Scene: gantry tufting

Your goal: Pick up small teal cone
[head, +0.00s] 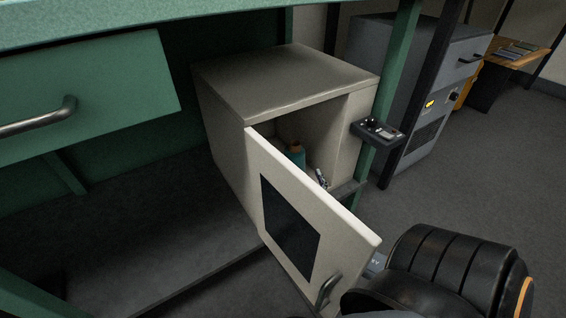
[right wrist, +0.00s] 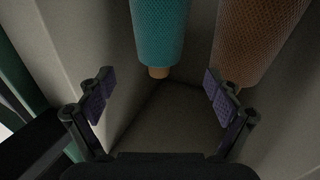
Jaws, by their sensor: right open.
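A teal cone of yarn (head: 295,155) shows inside the open cabinet, partly hidden by the door edge. In the right wrist view the teal cone (right wrist: 160,32) hangs in from the top, with its pale tan tip pointing down in the picture. My right gripper (right wrist: 160,95) is open and empty. The cone's tip lies between its two purple-padded fingers in the picture, with no finger visibly touching it. A brown-orange cone (right wrist: 255,35) is beside the teal one, beyond the right finger. My left gripper is not in view.
The cream cabinet (head: 290,80) stands under a green bench. Its door (head: 330,225) is swung open toward me. A small shiny object (head: 321,179) is near the opening. A green drawer (head: 90,92) juts out at left. A grey machine (head: 405,85) stands behind.

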